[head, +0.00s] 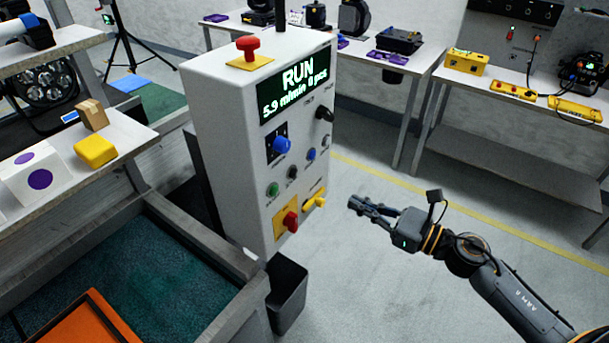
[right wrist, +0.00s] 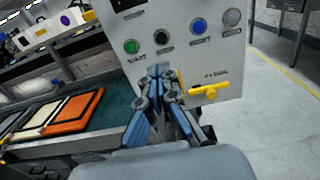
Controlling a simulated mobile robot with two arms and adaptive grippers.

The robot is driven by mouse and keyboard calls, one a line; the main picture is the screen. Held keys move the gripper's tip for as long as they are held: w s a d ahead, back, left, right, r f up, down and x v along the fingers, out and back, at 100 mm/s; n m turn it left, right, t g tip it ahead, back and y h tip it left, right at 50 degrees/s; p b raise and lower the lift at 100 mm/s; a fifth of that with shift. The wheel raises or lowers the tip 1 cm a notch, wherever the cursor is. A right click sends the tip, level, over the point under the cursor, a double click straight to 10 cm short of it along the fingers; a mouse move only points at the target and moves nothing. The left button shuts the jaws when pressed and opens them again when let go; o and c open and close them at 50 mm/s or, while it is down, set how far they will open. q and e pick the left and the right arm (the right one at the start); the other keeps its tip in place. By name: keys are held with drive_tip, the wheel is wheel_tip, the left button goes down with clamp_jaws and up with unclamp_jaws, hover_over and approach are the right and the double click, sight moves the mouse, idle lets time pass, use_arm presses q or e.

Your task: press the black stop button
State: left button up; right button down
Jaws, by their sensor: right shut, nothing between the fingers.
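The black stop button (head: 292,172) is a small dark round button on the front of the white control cabinet (head: 222,140). It sits between a green button (head: 272,189) and a blue button (head: 310,154). In the right wrist view the black button (right wrist: 161,37) shows unobstructed, just above the fingertips in the picture. My right gripper (head: 359,206) is shut and empty, in front of the cabinet and to the right of the button, apart from the panel. Its closed fingertips also show in the right wrist view (right wrist: 158,74). My left gripper is not in view.
The panel also bears a yellow lever (head: 315,200), a red switch (head: 290,221) and a blue knob (head: 281,145). A red mushroom button (head: 248,46) stands on top. A dark bin (head: 288,296) is below. The floor right of the cabinet is clear.

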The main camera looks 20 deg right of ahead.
drive_tip(key=p, duration=0.3)
approach(295, 173)
drive_tip(key=p+x, duration=0.1)
drive_tip(key=x, duration=0.1)
drive_tip(key=p+x, duration=0.2)
drive_tip(key=x, duration=0.1)
drive_tip(key=shift+w+a+r, duration=0.2)
drive_tip(key=shift+a+r, duration=0.05)
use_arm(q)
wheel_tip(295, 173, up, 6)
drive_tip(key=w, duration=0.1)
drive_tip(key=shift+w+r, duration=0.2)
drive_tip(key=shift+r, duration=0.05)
use_arm(e)
drive_tip(key=shift+w+a+f, duration=0.25)
drive_tip(key=shift+w+a, duration=0.2)
drive_tip(key=shift+w, duration=0.15)
